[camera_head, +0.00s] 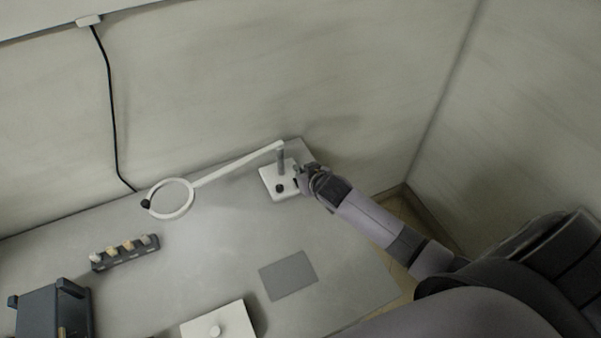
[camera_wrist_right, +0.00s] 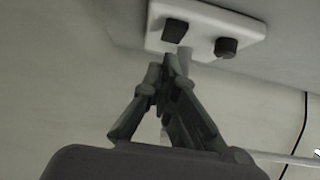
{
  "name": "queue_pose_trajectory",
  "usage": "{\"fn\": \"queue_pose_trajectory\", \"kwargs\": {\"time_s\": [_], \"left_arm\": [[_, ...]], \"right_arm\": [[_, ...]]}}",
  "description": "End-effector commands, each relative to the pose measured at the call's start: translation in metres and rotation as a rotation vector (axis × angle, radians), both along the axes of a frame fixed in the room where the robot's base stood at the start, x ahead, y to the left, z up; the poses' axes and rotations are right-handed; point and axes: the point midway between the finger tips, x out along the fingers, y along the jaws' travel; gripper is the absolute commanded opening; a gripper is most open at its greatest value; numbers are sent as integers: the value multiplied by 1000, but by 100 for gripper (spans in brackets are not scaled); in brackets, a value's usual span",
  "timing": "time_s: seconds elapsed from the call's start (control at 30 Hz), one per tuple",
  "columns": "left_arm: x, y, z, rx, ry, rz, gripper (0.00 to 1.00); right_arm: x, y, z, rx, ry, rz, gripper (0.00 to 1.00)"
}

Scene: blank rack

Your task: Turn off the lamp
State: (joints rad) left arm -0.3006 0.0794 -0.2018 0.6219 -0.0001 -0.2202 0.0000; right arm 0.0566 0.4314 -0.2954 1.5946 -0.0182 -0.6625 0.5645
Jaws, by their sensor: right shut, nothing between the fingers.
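The lamp has a white ring head (camera_head: 172,199) on a long white arm, rising from a white base (camera_head: 276,194) at the back right of the table. In the right wrist view the base (camera_wrist_right: 210,55) shows a square dark switch (camera_wrist_right: 175,30) and a round dark knob (camera_wrist_right: 226,47). My right gripper (camera_head: 300,172) is at the right edge of the base. In the right wrist view its shut fingertips (camera_wrist_right: 172,58) are close to the square switch; I cannot tell whether they touch it. The left gripper is not in view.
A grey mat (camera_head: 288,276) lies on the table (camera_head: 215,250). A dark rack with several pale-topped vials (camera_head: 125,251), a dark box (camera_head: 52,312) and a white device with a knob (camera_head: 219,322) stand toward the left and front. Walls close off the back and right.

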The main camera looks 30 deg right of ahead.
Motion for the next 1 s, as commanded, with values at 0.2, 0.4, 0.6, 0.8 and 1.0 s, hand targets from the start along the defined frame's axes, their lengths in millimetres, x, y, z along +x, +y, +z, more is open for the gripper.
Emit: {"fn": "queue_pose_trajectory", "kwargs": {"time_s": [0.2, 0.4, 0.6, 0.8, 1.0], "left_arm": [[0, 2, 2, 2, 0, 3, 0], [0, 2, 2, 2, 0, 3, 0], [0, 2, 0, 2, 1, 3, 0], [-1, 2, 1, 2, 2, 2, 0], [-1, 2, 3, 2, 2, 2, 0]], "right_arm": [[3, 0, -12, 0, -3, 1, 0], [3, 0, -14, 0, -4, 1, 0], [6, 0, -18, 2, -2, -2, 0], [8, 0, -20, 0, -2, 0, 0], [5, 0, -20, 1, -1, -1, 0]]}}
